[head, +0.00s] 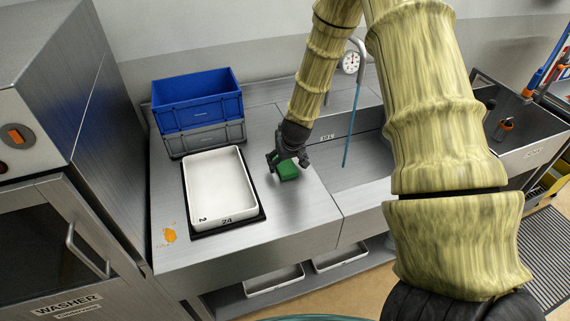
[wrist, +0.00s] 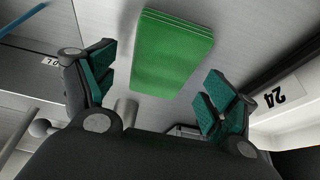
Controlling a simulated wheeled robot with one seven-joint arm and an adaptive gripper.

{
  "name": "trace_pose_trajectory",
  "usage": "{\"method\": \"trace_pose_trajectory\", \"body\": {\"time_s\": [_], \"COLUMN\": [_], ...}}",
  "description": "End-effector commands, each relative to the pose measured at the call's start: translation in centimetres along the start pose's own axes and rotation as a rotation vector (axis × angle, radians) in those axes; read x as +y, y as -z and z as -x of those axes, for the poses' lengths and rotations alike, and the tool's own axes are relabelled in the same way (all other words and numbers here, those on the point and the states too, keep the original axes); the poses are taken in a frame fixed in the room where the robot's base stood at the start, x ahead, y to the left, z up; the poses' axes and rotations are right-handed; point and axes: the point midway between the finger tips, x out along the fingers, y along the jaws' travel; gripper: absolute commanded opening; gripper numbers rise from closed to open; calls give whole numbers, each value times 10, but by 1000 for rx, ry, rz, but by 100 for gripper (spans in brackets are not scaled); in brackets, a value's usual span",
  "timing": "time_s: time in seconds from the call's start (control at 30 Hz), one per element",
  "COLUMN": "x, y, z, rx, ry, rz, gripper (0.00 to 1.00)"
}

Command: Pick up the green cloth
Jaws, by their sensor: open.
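The green cloth (head: 287,170) is a small folded stack lying on the steel counter, right of the white tray. In the wrist view the cloth (wrist: 172,52) lies flat between and beyond my fingers, its folded layers showing along the edge. My gripper (head: 290,160) is just above and beside the cloth. In the wrist view my gripper (wrist: 157,92) is open, with one finger on each side and nothing held between them. I cannot tell whether a fingertip touches the cloth.
A white tray (head: 240,208) marked 24 sits on a black base left of the cloth. A blue crate (head: 197,108) rests on a grey crate (head: 206,138) behind it. An orange spill (head: 169,235) marks the front left counter. A sink basin (head: 355,160) lies right.

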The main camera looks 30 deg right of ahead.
Motion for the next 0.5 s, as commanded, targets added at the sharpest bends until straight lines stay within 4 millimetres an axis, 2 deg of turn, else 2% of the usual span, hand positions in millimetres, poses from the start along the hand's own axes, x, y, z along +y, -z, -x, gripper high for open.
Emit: {"method": "trace_pose_trajectory", "body": {"time_s": [0.2,0.43,0.5], "x": [0,0,0], "y": [0,0,0], "z": [-9,-10,-10], "rx": [0,0,0], "ry": [0,0,0], "rz": [-1,0,0], "gripper": [86,86,75]}}
